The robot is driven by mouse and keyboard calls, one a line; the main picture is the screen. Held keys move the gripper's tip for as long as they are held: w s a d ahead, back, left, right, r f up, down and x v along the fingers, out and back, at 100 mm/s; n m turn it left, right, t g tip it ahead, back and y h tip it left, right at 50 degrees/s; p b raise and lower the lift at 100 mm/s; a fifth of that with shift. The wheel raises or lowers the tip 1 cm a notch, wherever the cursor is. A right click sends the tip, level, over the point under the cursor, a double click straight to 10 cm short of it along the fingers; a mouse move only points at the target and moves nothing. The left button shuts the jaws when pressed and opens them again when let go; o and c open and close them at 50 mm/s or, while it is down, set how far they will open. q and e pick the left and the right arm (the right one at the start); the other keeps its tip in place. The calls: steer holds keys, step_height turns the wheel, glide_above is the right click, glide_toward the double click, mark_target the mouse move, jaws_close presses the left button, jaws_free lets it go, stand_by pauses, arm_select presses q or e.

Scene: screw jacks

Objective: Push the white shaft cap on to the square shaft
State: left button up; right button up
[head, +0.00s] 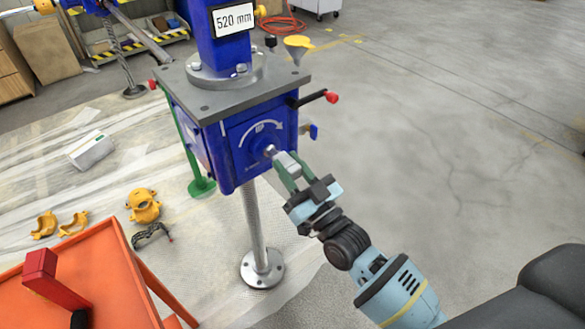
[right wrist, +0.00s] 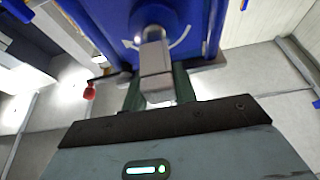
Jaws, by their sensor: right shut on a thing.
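The blue screw jack box (head: 235,148) carries a short shaft stub (head: 270,151) on its front face, below a white curved arrow. My right gripper (head: 291,169) is at this face, its green fingers shut on the whitish shaft cap (head: 286,162). The cap is in line with the stub and very close to it or touching it. In the right wrist view the cap (right wrist: 156,78) shows as a grey-white block between the fingers, with the shaft (right wrist: 152,36) just beyond it. I cannot tell whether the cap is around the shaft. My left gripper is out of view.
A black lever with a red knob (head: 331,97) sticks out right of the jack. An orange cart (head: 95,275) stands at lower left with a red block (head: 40,268) on it. Yellow clamps (head: 143,205) lie on the floor sheet. The floor at right is clear.

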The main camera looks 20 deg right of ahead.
mark_target(296, 179)
steer(key=shift+w+a+b, duration=0.2)
steer(key=shift+w, duration=0.35)
steer(key=shift+w+a+b, duration=0.15)
steer(key=shift+w+a, duration=0.05)
steer(key=shift+w, duration=0.35)
steer(key=o, duration=1)
steer(key=shift+b+v, duration=0.35)
steer(key=shift+v, duration=3.55)
